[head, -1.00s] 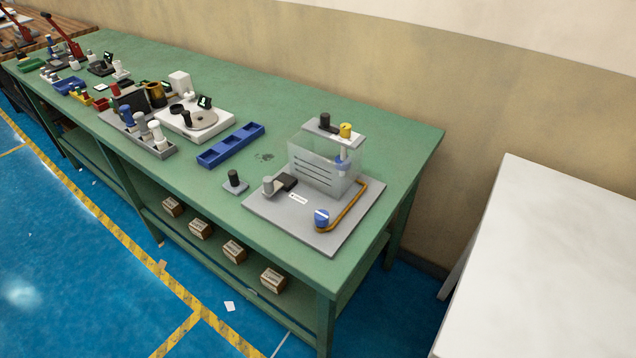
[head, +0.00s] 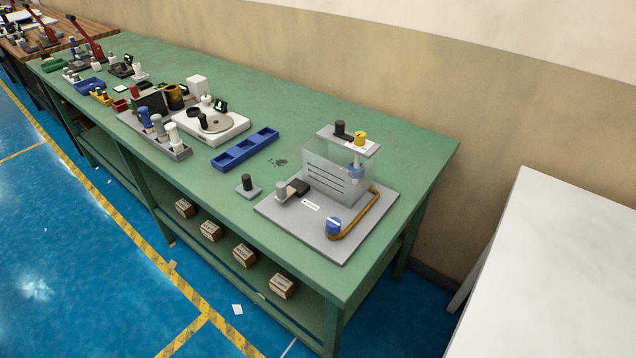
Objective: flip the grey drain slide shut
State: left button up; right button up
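A clear tank (head: 334,172) stands on a grey base plate (head: 296,230) near the right end of the green table. At its left side is a small black block with a grey cylindrical knob (head: 281,190), which may be the grey drain slide; whether it is open or shut is too small to tell. A blue round knob (head: 334,225) with a brown curved pipe (head: 365,222) is at the front right of the plate. A bracket with a black knob and a yellow knob (head: 360,138) sits on top of the tank. Neither gripper is in view.
A small plate with a black knob (head: 247,186) and a blue tray (head: 245,150) lie left of the tank. Farther left are a white device (head: 222,128) and a grey rack (head: 180,150). A white table (head: 560,270) stands at right, with a floor gap between. Boxes are on the lower shelf.

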aim_at(284, 192)
jog(key=z, duration=1.55)
jog(key=k, duration=0.55)
jog(key=u, duration=0.4)
